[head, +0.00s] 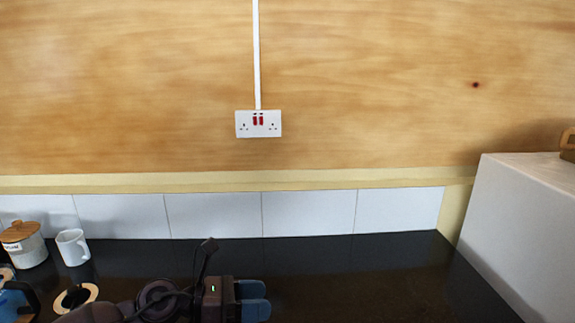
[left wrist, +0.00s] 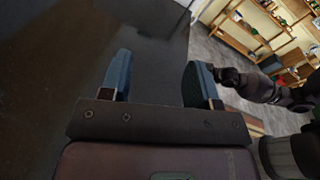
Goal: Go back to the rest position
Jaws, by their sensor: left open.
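My left gripper (head: 254,299) shows at the bottom of the head view, over the black countertop (head: 340,265). Its blue fingers point to the right. In the left wrist view, its two blue fingers (left wrist: 160,80) are apart with nothing between them, so it is open and empty. A dark arm link of mine (left wrist: 255,85) shows at the right of the left wrist view. My right gripper cannot be made out in either view.
A white mug (head: 72,247) and a jar with a wooden lid (head: 24,246) stand at the counter's left. A white appliance (head: 520,225) stands at the right. A wall socket (head: 258,124) is above the tiles. Wooden shelves (left wrist: 245,45) stand beyond the floor. The middle counter is clear.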

